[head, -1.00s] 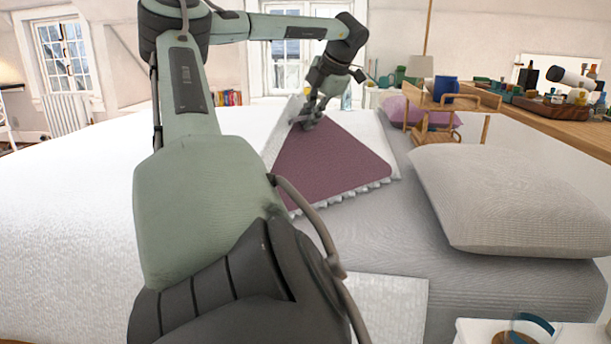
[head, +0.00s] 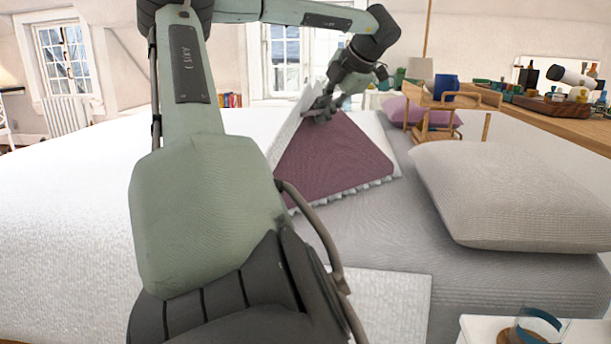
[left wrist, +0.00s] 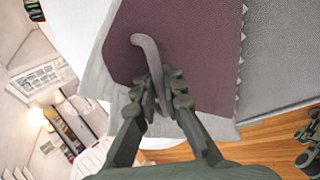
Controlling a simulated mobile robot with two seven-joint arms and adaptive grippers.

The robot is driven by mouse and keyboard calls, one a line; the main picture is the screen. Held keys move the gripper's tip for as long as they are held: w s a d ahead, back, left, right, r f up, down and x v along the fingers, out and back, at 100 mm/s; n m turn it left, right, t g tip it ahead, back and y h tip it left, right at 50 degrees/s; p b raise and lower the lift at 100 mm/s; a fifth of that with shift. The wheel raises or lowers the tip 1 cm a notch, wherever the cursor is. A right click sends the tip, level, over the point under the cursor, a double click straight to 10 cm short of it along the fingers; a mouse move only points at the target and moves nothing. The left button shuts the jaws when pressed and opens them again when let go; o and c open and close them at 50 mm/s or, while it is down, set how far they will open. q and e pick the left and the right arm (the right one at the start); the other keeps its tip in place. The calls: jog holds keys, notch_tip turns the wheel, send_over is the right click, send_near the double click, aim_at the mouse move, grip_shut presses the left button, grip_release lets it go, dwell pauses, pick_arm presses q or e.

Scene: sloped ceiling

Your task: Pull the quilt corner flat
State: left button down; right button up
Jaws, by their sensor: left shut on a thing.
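The quilt (head: 60,200) is white on top and covers the left part of the bed. Its turned-back part shows a plum underside (head: 335,160) with a ruffled edge, and a white flap rises beside my gripper. My left gripper (head: 322,108) is at the far end of this fold, shut on the quilt. In the left wrist view, the fingers (left wrist: 158,88) pinch a curled purplish strip (left wrist: 150,58) in front of the plum cloth. Just what part of the quilt is between the fingertips is hard to tell. My right gripper is not in view.
A grey pillow (head: 520,195) lies on the grey sheet (head: 400,235) at right. A white side table (head: 490,330) holds a glass (head: 540,326) at the front right.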

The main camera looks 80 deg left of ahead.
pick_arm(q)
jog(key=shift+w+d+r, duration=0.1)
jog(key=shift+w+d, duration=0.05)
jog(key=shift+d, duration=0.2)
jog(key=shift+w+d+y+b, duration=0.15)
jog(key=shift+d+y+b, duration=0.15)
jog(key=shift+b, duration=0.05)
jog(key=shift+w+d+r+g+y+b, duration=0.15)
jog(key=shift+w+d+b, duration=0.1)
jog(key=shift+d, duration=0.25)
jog(key=shift+w+d+f+g+y+b, duration=0.1)
jog(key=shift+w+d+g+y+b, duration=0.1)
jog(key=shift+d, duration=0.35)
